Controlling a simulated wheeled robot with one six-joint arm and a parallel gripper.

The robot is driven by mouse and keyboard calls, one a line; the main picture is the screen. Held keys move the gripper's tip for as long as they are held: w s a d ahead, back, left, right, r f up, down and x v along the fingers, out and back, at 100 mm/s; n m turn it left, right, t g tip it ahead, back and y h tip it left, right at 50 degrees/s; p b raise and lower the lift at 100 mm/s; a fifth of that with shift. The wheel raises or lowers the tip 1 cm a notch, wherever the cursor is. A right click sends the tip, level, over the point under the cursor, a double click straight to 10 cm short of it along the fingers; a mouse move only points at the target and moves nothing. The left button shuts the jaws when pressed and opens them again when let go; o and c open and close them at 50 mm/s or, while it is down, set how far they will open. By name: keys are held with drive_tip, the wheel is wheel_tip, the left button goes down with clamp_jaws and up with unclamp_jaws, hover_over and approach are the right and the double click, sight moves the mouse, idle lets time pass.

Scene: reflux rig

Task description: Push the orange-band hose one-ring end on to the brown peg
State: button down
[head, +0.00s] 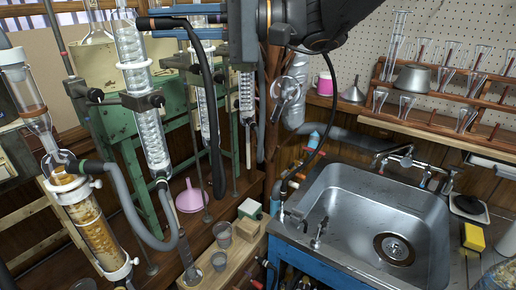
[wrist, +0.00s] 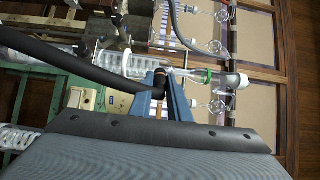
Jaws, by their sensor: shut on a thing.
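The black hose (head: 211,115) has an orange band near its upper end, at the upper left of the head view. My gripper (head: 170,21) reaches in from the right, its two blue-grey fingers shut on the hose close to that end. From there the hose bends over and hangs down. In the wrist view the fingers (wrist: 161,84) clasp the hose end, and the hose (wrist: 70,63) runs off to the left. The ring marks are too small to count. I cannot pick out the brown peg for certain; the fingers and hose may hide it.
A clamped glass coil condenser (head: 146,105) stands just below and left of the gripped end. A amber-filled column (head: 98,235) is further left. A pink funnel (head: 190,197) sits on the bench. The steel sink (head: 345,215) is at the right, with glassware racks (head: 440,85) behind.

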sight(173, 23)
drive_tip(key=shift+w+d+b, duration=0.1)
drive_tip(key=shift+d+b, duration=0.65)
drive_tip(key=shift+d, duration=1.9)
drive_tip(key=shift+d, duration=0.1)
drive_tip(key=shift+s+d, duration=0.15)
drive_tip(key=shift+s, duration=0.15)
drive_tip(key=s+d, duration=0.3)
drive_tip(key=s, duration=0.1)
drive_tip(key=w+d+f+m+t+h+b, duration=0.1)
drive_tip(key=w+d+f+m+t+b, duration=0.15)
drive_tip(key=w+d+f+b, duration=0.7)
drive_tip(key=w+d+f+m+t+h+b, duration=0.1)
drive_tip(key=w+d+f+m+t+b, duration=0.2)
drive_tip(key=w+f+b, duration=1.25)
drive_tip(key=w+d+f+m+t+h+b, duration=0.1)
drive_tip(key=w+d+f+t+b, duration=0.45)
drive_tip(key=f+b, duration=1.35)
drive_tip(key=w+a+f, duration=0.3)
drive_tip(key=w+a, duration=0.4)
drive_tip(key=w, duration=0.1)
drive_tip(key=shift+w+f+g+b, duration=0.2)
drive_tip(key=shift+f+g+b, duration=0.1)
drive_tip(key=shift+m, duration=0.25)
